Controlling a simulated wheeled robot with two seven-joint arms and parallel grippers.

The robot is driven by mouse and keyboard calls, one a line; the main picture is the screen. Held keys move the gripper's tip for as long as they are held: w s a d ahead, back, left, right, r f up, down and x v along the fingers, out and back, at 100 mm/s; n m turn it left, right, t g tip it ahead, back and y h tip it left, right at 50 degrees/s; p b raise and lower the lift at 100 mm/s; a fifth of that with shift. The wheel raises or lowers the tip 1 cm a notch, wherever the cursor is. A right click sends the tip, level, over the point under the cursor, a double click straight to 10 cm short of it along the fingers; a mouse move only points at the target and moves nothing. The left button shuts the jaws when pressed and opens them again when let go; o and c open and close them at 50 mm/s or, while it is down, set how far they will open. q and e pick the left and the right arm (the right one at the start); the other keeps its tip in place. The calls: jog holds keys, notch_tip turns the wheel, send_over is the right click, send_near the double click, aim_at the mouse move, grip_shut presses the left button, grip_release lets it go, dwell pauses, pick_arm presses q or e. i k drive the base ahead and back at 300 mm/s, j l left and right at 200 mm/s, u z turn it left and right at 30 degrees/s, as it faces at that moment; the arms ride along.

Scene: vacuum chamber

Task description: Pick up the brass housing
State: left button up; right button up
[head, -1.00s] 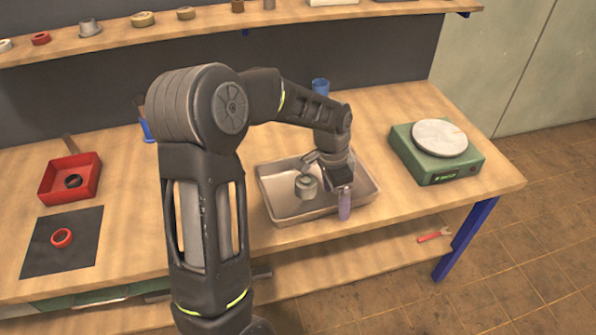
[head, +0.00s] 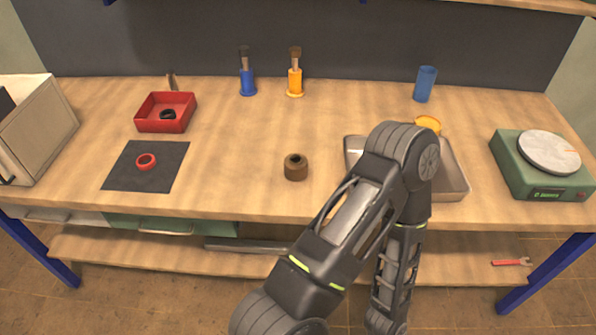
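The brass housing (head: 296,167), a short dark brown-bronze cylinder with a hole in its top, stands upright on the middle of the wooden workbench (head: 240,140). Nothing touches it. One of my arms rises from the bottom of the head view to the right of the housing, bends at the elbow over the metal tray (head: 456,170), and its forearm hangs down in front of the bench. Its gripper is below the picture. My other arm and gripper do not show.
A red bin (head: 141,121) holding a black ring, and a black mat (head: 120,177) with a red ring (head: 146,161), lie left. Blue (head: 248,82) and orange (head: 295,82) holders stand behind. A green scale (head: 515,168) is at the right. Bench around the housing is clear.

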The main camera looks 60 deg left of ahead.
aim_at(296, 165)
jog(key=u, duration=0.45)
jog(key=l+u, duration=0.1)
jog(key=u, duration=0.35)
jog(key=i+l+u, duration=0.1)
jog(key=u, duration=0.8)
jog(key=l+u, duration=0.1)
jog(key=u, duration=0.3)
